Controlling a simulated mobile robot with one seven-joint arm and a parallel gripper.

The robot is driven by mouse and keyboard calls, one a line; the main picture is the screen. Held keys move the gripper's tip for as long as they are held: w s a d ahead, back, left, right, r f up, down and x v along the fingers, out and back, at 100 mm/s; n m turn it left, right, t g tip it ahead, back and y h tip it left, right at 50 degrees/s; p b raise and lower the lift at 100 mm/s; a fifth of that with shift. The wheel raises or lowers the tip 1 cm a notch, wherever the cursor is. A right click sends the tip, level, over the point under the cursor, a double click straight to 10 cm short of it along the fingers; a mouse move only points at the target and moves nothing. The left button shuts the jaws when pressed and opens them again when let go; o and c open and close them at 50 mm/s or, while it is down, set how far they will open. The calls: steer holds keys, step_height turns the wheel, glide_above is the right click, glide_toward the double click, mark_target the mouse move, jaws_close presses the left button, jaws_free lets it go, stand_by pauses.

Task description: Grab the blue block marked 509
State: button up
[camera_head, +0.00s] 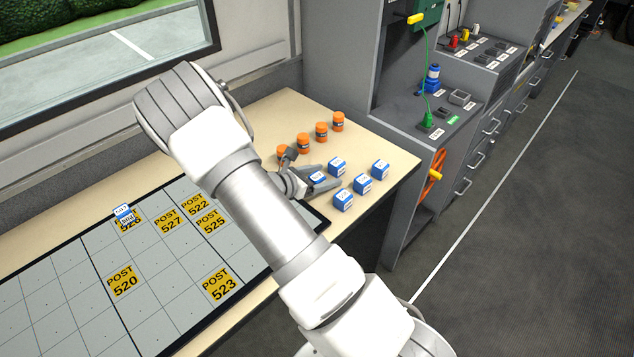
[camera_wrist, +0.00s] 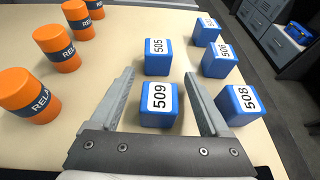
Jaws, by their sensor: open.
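The blue block marked 509 (camera_wrist: 159,104) sits on the beige table between the two fingers of my gripper (camera_wrist: 160,92) in the wrist view. My gripper is open, with a visible gap between each finger and the block. In the head view my gripper (camera_head: 318,182) is at the table's right part, around a blue block with a white top (camera_head: 317,178). The number there is too small to read.
Blue blocks 505 (camera_wrist: 157,57), 506 (camera_wrist: 220,60) and 508 (camera_wrist: 238,104) stand close by, 508 just right of the right finger. Another blue block (camera_wrist: 206,31) is behind. Several orange cylinders (camera_wrist: 56,48) stand left. A grid board (camera_head: 60,262) with yellow post labels lies left.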

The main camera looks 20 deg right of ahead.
steer(key=shift+d, duration=0.1)
jaws_close()
stand_by(0.3)
